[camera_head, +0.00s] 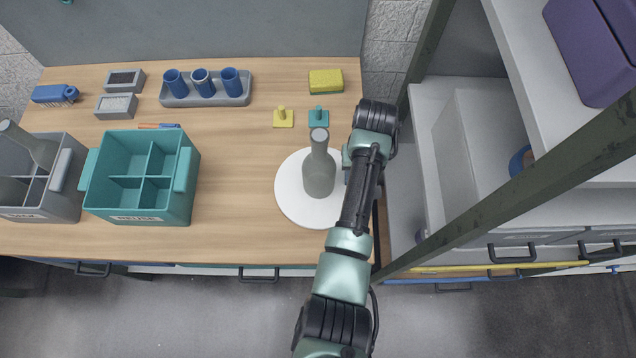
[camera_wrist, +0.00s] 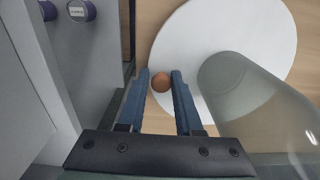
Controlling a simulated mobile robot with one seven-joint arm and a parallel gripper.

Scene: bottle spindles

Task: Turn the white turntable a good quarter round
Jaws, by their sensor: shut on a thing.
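The white turntable (camera_head: 292,205) lies on the wooden bench near its front right; it also fills the top of the wrist view (camera_wrist: 240,30). A grey-green bottle (camera_head: 319,178) stands upright on it, and in the wrist view the bottle (camera_wrist: 255,105) is just right of my fingers. A small round brown knob (camera_wrist: 161,82) sits at the turntable's edge. My gripper (camera_wrist: 161,75) is shut on this knob, with one blue finger on each side. In the head view my arm hides the knob and most of the gripper at the turntable's right side.
Behind the turntable are a yellow peg (camera_head: 283,122), a teal peg (camera_head: 319,122) and a sponge (camera_head: 325,82). A shelf post (camera_head: 520,197) is close on the right.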

